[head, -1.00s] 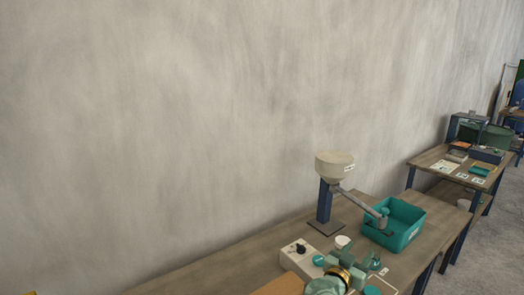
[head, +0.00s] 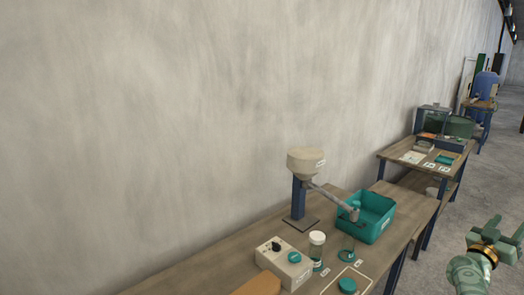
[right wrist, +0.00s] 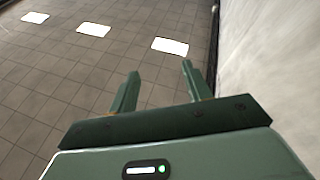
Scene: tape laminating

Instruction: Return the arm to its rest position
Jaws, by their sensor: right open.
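My right gripper (head: 488,232) is at the right edge of the head view, over the grey floor and clear of the bench. In the right wrist view its two green fingers (right wrist: 158,80) are apart with nothing between them. Behind them the right wrist view shows tiles, bright white rectangles and a pale wall. My left gripper is in neither view.
A wooden bench (head: 215,262) runs along the wall. It holds a hopper on a post (head: 305,165), a teal bin (head: 372,218), a control box (head: 284,265) and a white-lidded jar (head: 317,250). A second table (head: 405,157) stands farther back. The floor (head: 440,215) right of the bench is open.

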